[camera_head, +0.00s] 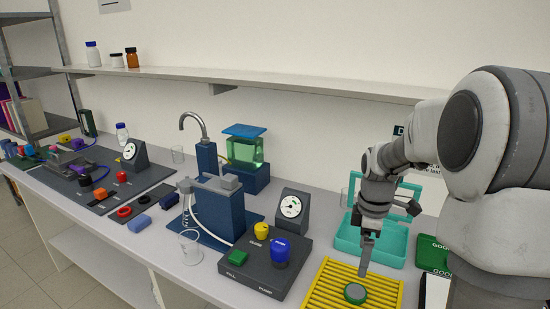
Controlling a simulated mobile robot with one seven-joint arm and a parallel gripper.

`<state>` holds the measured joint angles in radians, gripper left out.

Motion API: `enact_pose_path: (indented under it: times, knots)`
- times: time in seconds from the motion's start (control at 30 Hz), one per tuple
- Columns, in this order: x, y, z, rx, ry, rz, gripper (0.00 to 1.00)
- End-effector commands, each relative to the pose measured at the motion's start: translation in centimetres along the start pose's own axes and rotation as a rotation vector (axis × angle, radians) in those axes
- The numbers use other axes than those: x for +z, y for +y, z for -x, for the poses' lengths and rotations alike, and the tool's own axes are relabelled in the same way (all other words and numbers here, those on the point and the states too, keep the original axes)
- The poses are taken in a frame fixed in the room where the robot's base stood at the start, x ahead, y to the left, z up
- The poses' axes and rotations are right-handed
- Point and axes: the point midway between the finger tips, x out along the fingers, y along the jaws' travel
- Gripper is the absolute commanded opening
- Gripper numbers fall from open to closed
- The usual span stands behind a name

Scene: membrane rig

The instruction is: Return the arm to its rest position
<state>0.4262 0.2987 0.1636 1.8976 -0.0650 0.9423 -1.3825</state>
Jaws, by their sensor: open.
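My arm reaches in from the right side of the head camera view. My gripper (365,268) points down at the right front of the bench. Its fingertips are just above or beside a round green and grey disc (355,293). The disc lies on a yellow slatted rack (323,283). My gripper is open, and I see nothing between its fingers. I cannot tell whether the fingertips touch the disc.
A teal carrier (372,243) stands right behind my gripper. A black control box (262,264) with coloured knobs, a gauge (291,209) and a blue rig (221,212) stand to the left. A wall shelf (250,78) runs above. The air over the rack looks clear.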

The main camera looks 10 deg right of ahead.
Motion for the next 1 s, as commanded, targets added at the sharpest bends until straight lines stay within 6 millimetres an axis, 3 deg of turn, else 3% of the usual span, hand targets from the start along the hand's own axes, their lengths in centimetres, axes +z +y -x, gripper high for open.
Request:
enact_pose_path:
  times: [0.17,0.6,0.8,1.0]
  knots:
    - [-1.2,-3.7,2.9,0.052,-0.005,-0.106,1.00]
    - [-1.8,-16.8,8.7,0.200,0.101,-0.537,1.00]
    - [-2.4,-20.4,11.1,0.264,0.244,-0.821,1.00]
    - [-3.4,-22.0,12.4,0.279,0.383,-1.046,1.00]
